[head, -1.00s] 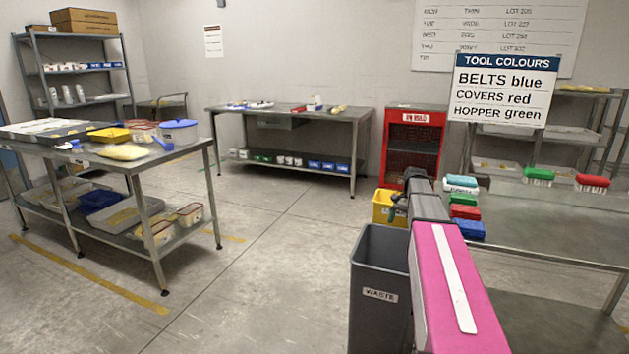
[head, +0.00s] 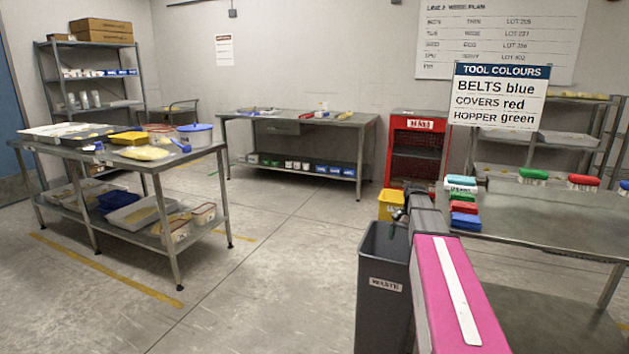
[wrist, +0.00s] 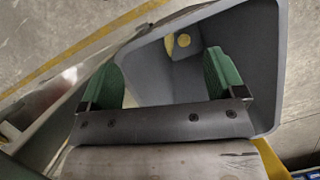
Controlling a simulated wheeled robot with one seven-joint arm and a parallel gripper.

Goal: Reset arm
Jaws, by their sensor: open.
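My gripper (wrist: 165,80) is open, with its two green-padded fingers well apart and nothing between them. In the wrist view it is over the open mouth of the grey waste bin (wrist: 262,60). A small yellow round piece (wrist: 183,41) lies inside the bin. In the head view the waste bin (head: 383,295) stands on the floor beside my pink arm, and my gripper (head: 399,214) shows small and dark near its far rim. The fingertips are hard to make out there.
A steel table (head: 560,235) with coloured brushes stands right of my arm. A yellow bin (head: 390,203) and red cabinet (head: 415,148) are beyond the waste bin. A loaded table (head: 195,160) stands at left. The floor between is clear.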

